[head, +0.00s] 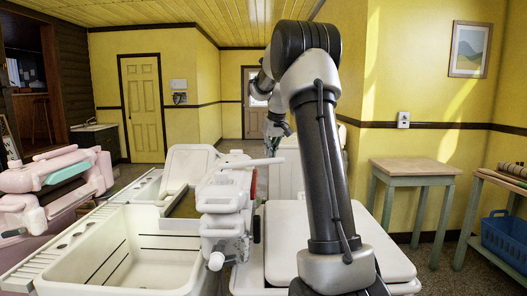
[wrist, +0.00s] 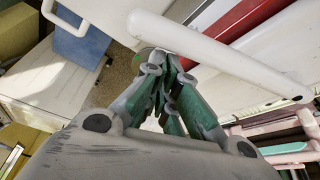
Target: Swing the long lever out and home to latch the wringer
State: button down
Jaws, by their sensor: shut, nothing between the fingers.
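The white wringer (head: 224,196) stands upright on the washer between the open tub and the lidded part. The long lever (head: 250,163) is a pale bar at its top, lying nearly level and pointing right in the head view. In the wrist view the lever (wrist: 220,58) runs slantwise from top centre to right. My gripper (head: 277,131) is beyond and above the lever's free end in the head view, partly hidden by my arm. In the wrist view my gripper (wrist: 158,62) is shut and empty, its green-grey fingers beside the lever's thick end. I cannot tell whether they touch.
An open white tub (head: 130,245) is at front left, and a flat white lid (head: 385,245) lies right. A pink wringer (head: 55,185) stands far left. A wooden table (head: 415,168) and a blue basket (head: 505,238) are at right. Floor shows between lid and table.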

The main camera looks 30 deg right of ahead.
jog(key=shift+s+f, duration=0.2)
jog(key=v, duration=1.2)
jog(key=shift+w+r, duration=0.2)
jog(key=shift+w, duration=0.05)
